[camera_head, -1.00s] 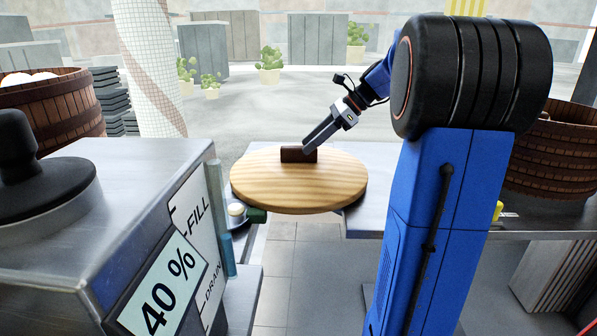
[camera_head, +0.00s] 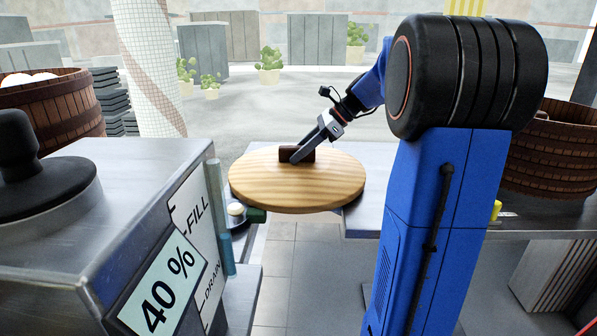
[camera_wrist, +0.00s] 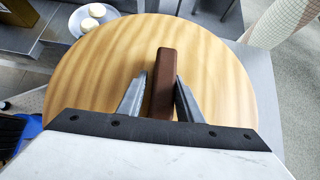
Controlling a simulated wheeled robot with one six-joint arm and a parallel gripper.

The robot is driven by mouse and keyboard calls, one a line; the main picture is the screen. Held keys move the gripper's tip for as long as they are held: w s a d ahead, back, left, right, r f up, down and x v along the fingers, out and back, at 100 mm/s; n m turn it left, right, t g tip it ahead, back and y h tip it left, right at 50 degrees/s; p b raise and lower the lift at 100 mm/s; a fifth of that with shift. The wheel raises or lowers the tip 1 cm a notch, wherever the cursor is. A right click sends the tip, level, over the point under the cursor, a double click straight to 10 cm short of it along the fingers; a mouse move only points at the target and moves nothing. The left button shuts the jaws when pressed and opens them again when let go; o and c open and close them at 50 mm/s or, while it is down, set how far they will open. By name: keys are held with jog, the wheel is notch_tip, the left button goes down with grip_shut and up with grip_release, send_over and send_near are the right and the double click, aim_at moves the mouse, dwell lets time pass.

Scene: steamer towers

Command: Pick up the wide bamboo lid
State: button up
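The wide bamboo lid (camera_head: 310,192) is a round, light wooden disc with a dark brown bar handle (camera_head: 309,153) on top. It lies flat at the left end of the grey counter. The lid (camera_wrist: 220,85) fills much of the wrist view, with its handle (camera_wrist: 165,70) upright in the middle. My gripper (camera_head: 294,158) is down at the handle. In the wrist view my gripper (camera_wrist: 161,77) has one finger on each side of the handle. A gap shows at the left finger; the right finger is very close, and I cannot tell if it touches.
A steel machine (camera_head: 140,165) with a "40 %" panel stands at the left front. Small pale buns on a plate (camera_wrist: 80,20) sit beside the lid. Wooden tubs stand at the far left (camera_head: 60,105) and right (camera_head: 550,160). A white column (camera_head: 152,70) stands behind.

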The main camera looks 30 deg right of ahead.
jog(key=shift+f, duration=0.3)
grip_shut()
jog(key=shift+w+r, duration=0.1)
jog(key=shift+r, duration=0.3)
jog(key=shift+r, duration=0.45)
jog(key=shift+r, duration=0.4)
jog(key=shift+r, duration=2.4)
